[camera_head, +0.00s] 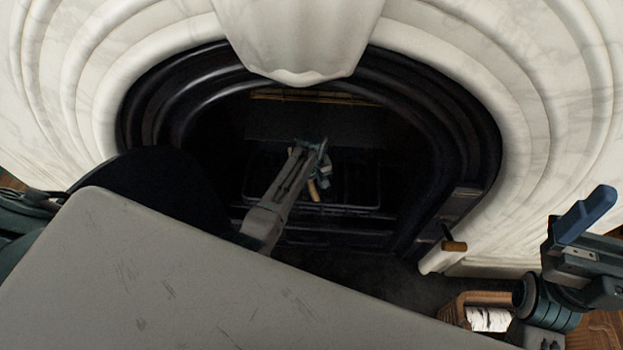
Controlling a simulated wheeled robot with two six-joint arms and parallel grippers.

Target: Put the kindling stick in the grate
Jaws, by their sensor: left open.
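The grate (355,208) is a dark metal tray low inside the black fireplace opening. My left gripper (318,172) reaches into the opening and is open above the grate. A short pale piece, which looks like the end of the kindling stick (313,190), shows just below the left gripper's fingers. The rest of it is hidden by the gripper and the dark. I cannot tell whether it rests on the grate. My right gripper (584,215) is at the far right, outside the fireplace, with a blue finger part showing; its jaw opening is unclear.
A white marble surround (540,120) and black arched frame (465,150) border the opening. A wooden-tipped handle (454,246) sticks out at the opening's lower right. A wicker basket (463,301) with pale logs stands at the lower right, close to my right arm.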

